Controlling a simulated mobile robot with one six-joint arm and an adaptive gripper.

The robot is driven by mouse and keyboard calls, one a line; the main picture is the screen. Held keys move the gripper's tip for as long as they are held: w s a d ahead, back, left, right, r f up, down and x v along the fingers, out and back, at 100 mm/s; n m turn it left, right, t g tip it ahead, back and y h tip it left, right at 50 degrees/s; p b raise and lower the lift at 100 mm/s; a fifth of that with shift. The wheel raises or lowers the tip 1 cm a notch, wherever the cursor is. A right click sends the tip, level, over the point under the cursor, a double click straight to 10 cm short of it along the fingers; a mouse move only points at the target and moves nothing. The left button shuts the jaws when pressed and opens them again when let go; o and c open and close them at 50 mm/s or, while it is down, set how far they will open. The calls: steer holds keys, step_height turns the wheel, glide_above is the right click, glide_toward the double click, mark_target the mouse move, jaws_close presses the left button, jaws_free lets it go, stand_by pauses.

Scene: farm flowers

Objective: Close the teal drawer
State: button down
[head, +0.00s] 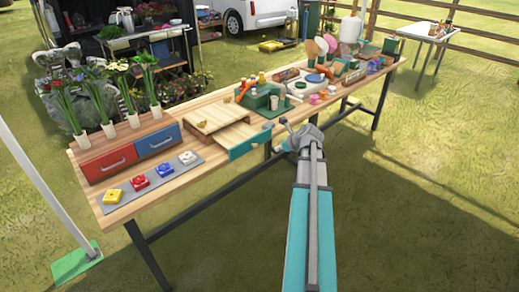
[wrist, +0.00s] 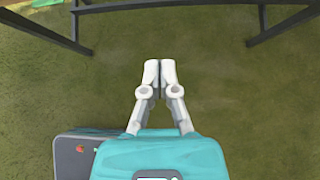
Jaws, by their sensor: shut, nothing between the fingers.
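The teal drawer (head: 250,143) stands pulled out from a low wooden box (head: 215,114) on the long table, with its teal front towards the table's front edge. The pale wood inside of the drawer shows. My gripper (head: 285,123) is just right of the drawer front in the head view, by the table's front edge; whether it touches the drawer cannot be told. In the wrist view, my gripper (wrist: 159,72) has its two pale fingers together with nothing between them, above grass. The drawer does not show in the wrist view.
Pots and tools crowd the table's right part. The dark table frame (wrist: 170,5) crosses the top of the wrist view.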

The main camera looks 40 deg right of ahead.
mark_target(235, 134)
steer(key=shift+w+f, duration=0.1)
steer(key=shift+f, duration=0.05)
steer(key=w+r+b+x, duration=0.2)
steer(key=b+x, duration=0.4)
steer(key=x, duration=0.6)
steer(key=shift+w, duration=0.15)
stand_by(0.3)
steer(key=shift+a+b, duration=0.1)
steer(key=shift+b, duration=0.2)
steer(key=w, duration=1)
steer(key=w+a, duration=0.1)
steer(key=w, duration=0.4)
steer(key=shift+w+a, duration=0.1)
steer(key=shift+w, duration=0.3)
